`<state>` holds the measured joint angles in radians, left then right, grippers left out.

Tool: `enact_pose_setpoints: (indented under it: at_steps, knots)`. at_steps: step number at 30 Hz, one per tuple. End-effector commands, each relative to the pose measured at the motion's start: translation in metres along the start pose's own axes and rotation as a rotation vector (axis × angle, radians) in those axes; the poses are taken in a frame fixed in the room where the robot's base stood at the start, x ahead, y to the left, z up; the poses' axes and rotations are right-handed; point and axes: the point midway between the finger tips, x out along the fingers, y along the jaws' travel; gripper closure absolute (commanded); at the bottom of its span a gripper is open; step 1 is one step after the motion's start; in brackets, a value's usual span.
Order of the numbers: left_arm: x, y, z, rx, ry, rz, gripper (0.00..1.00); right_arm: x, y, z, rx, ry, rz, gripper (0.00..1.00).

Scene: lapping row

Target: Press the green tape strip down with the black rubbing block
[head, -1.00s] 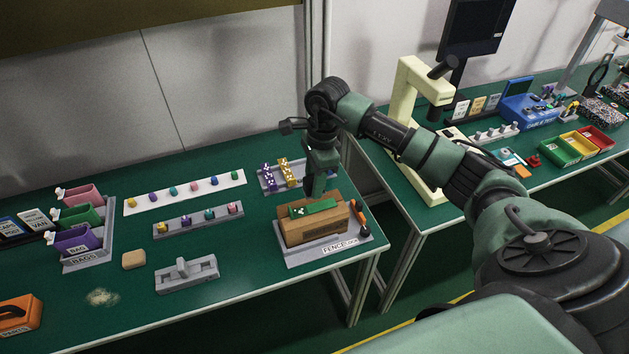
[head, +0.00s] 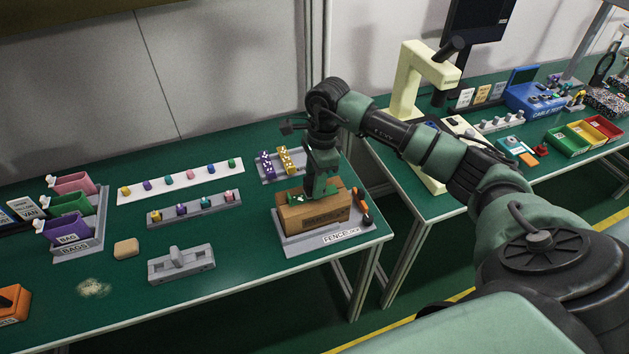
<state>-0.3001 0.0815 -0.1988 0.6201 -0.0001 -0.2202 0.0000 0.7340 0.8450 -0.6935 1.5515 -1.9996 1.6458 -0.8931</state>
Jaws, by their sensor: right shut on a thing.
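A brown cardboard box (head: 312,219) stands on a grey plate on the right part of the near bench. The green tape strip (head: 296,198) lies on its top. Only the left end of the strip shows clearly, with small white marks; the rest is behind my right gripper. My right gripper (head: 320,194) points down at the box top, over the strip. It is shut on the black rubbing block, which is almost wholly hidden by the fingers. I cannot tell whether the block touches the strip. My left gripper is not in view.
The grey plate (head: 294,247) has a FENCE label. A black and orange tool (head: 361,206) lies right of the box. A grey tray (head: 268,178) with purple and yellow pieces stands behind. A grey fixture (head: 181,265) stands left, with free bench between.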

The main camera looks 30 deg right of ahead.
Motion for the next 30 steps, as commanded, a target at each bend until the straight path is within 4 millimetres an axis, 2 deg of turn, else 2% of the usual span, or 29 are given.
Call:
enact_pose_setpoints:
  at_steps: [30]
  knots:
    - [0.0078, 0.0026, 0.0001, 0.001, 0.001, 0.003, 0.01, 0.0085, -0.0001, -0.0009, 0.0, 0.0, -0.001, 0.98]
